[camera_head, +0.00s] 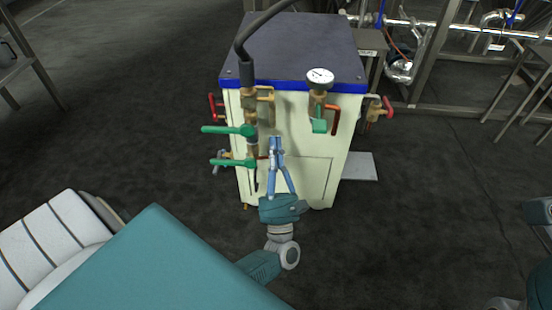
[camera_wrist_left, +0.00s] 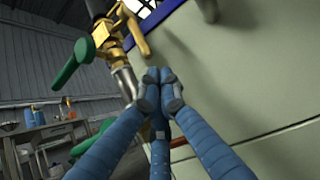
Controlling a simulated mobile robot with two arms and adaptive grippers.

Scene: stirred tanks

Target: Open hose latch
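The black hose (camera_head: 246,48) runs down into a brass fitting (camera_head: 249,104) on the front left of the cream tank unit (camera_head: 312,160). A brass, handle-like latch (camera_head: 266,94) juts out beside the fitting's upper end. In the left wrist view the brass fitting (camera_wrist_left: 104,32) and a yellow lever (camera_wrist_left: 136,34) are above my fingers. My left gripper (camera_head: 276,142) points up in front of the tank, below and slightly right of the latch and apart from it. Its fingertips (camera_wrist_left: 160,76) are together with nothing visible between them.
Two green valve handles (camera_head: 230,130) (camera_head: 234,163) stick out left of the fitting. A pressure gauge (camera_head: 320,77) with a green handle (camera_head: 320,126) is to the right. Red handles show at both sides. The floor left of the tank is clear.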

